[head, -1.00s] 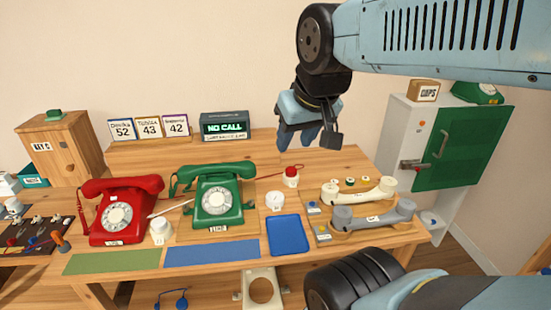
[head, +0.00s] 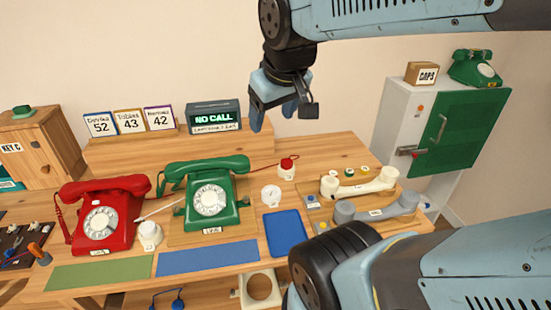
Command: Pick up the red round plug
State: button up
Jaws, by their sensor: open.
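A small red round-topped piece (head: 287,162) sits on a white base on the wooden desk, right of the green phone; it may be the red round plug, but it is too small to be sure. A thin red line runs left from it. My gripper (head: 274,113) is open and empty, pointing down. In the picture it appears above the red piece and a little to its left, clearly apart from it. A dark board (head: 15,245) at the left edge holds small plug-like pieces, partly cut off.
A red phone (head: 104,213), a green phone (head: 211,196), a blue tray (head: 285,233) and cream (head: 357,183) and grey (head: 377,209) handsets occupy the desk. A NO CALL display (head: 214,117) stands behind. A cabinet with a green door (head: 455,130) stands right.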

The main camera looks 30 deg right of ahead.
jog(key=shift+o, duration=0.7)
jog(key=w+d+f+n+g+h, duration=0.1)
jog(key=w+d+f+n+h, duration=0.1)
jog(key=w+d+f+n, duration=0.5)
jog(key=w+n, duration=0.3)
jog(key=w, duration=0.1)
jog(key=shift+w+g+h, duration=0.2)
jog(key=shift+g+h, duration=0.1)
jog(key=shift+g, duration=0.1)
jog(key=n+g, duration=0.1)
jog(key=n, duration=1.2)
send_near(287, 160)
jog(key=f, duration=0.3)
jog(key=shift+s+d+h, duration=0.1)
jog(key=shift+d+h, duration=0.15)
jog(key=shift+h, duration=0.05)
jog(key=shift+w+x, duration=0.15)
jog(key=shift+x, duration=1.3)
jog(key=shift+w+x, duration=0.15)
jog(key=shift+x, duration=1.25)
jog(key=shift+a, duration=0.1)
jog(key=c, duration=1)
jog(key=shift+r, duration=0.1)
